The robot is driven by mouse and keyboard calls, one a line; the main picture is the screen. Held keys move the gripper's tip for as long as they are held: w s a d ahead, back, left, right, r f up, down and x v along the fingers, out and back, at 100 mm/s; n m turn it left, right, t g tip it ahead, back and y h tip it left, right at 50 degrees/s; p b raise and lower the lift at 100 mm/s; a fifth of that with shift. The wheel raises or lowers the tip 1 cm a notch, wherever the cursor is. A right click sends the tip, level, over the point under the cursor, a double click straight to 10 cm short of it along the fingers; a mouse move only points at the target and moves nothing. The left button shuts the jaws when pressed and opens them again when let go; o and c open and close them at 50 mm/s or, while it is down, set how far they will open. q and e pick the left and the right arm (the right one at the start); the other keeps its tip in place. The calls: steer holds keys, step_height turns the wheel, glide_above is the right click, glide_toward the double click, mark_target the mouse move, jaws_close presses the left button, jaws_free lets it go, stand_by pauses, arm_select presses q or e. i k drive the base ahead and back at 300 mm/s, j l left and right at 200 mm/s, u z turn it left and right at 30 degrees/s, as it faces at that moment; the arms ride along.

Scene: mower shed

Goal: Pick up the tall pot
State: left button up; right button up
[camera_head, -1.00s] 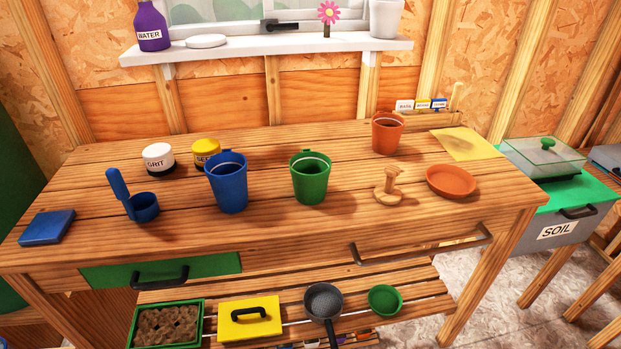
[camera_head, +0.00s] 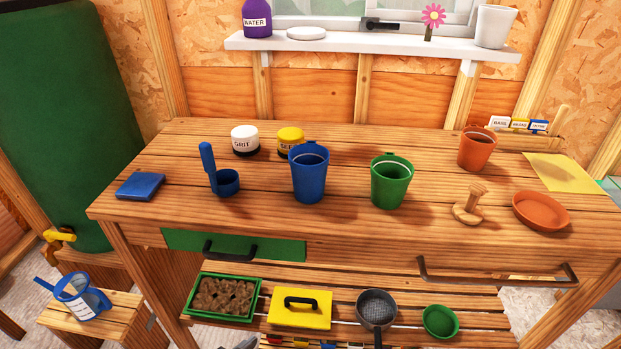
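Several pots stand on the wooden workbench (camera_head: 330,222). A tall blue pot (camera_head: 309,178) stands upright left of the bench middle. A green pot (camera_head: 390,184) of similar shape, a little shorter, stands to its right. A terracotta pot (camera_head: 476,149) stands further back on the right, beside the seed packets. A white pot (camera_head: 494,27) sits on the window sill. The blue pot looks the tallest on the bench. Neither of my grippers shows in the view.
Near the blue pot are a blue scoop (camera_head: 226,182), a grit jar (camera_head: 245,140) and a yellow-lidded jar (camera_head: 290,140). A wooden tamper (camera_head: 469,205) and terracotta saucer (camera_head: 540,211) lie right. A drawer handle (camera_head: 497,276) juts from the front. The bench front middle is clear.

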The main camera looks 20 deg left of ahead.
mark_target(309, 162)
steer(key=l, duration=0.7)
steer(key=i+l, duration=0.1)
steer(key=l, duration=0.6)
steer(key=z, duration=0.05)
